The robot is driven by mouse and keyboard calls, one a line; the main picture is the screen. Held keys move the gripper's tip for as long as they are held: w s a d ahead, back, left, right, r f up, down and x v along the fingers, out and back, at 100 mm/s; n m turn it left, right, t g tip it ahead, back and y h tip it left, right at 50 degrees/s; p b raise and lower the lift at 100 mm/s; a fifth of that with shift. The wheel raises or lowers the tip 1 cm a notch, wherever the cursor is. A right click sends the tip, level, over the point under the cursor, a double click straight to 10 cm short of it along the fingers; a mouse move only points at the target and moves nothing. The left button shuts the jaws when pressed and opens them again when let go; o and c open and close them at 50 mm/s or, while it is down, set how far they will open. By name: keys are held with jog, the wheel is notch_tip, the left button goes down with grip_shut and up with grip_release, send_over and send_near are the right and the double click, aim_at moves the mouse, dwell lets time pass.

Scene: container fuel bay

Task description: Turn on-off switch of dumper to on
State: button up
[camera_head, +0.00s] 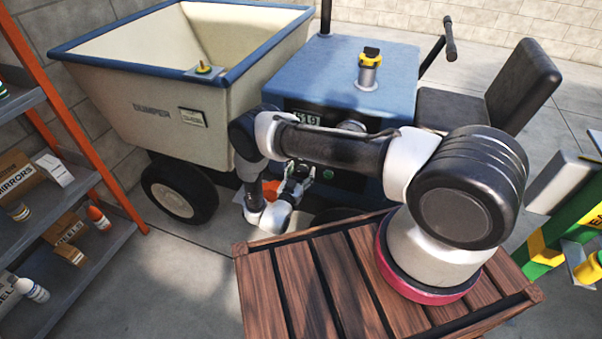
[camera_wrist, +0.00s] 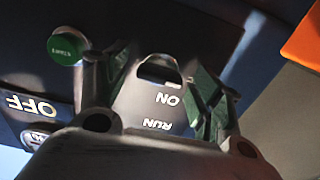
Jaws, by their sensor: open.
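The dumper (camera_head: 335,70) stands behind my crate-like deck, with a blue body and a cream hopper. My gripper (camera_head: 298,182) is at its control panel; in the wrist view my gripper (camera_wrist: 160,82) is open. Its two fingers straddle a grey plate (camera_wrist: 150,100) marked ON and RUN, upside down, with a dark rounded notch at its top. I cannot tell whether the fingers touch it. The switch lever itself is not clearly visible. An OFF label (camera_wrist: 32,105) is at the left, and a round green button (camera_wrist: 66,46) is beside the left finger.
An orange-framed shelf (camera_head: 75,215) with bottles and boxes stands at the left. The dumper's wheel (camera_head: 180,190) is left of my gripper, and its dark seat (camera_head: 520,85) is at the right. A green and yellow stand (camera_head: 565,225) is at the far right.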

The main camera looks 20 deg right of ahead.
jog(key=c, duration=1)
jog(key=shift+m, duration=0.3)
jog(key=m, duration=1.1)
jog(key=shift+m, duration=0.3)
jog(key=o, duration=1)
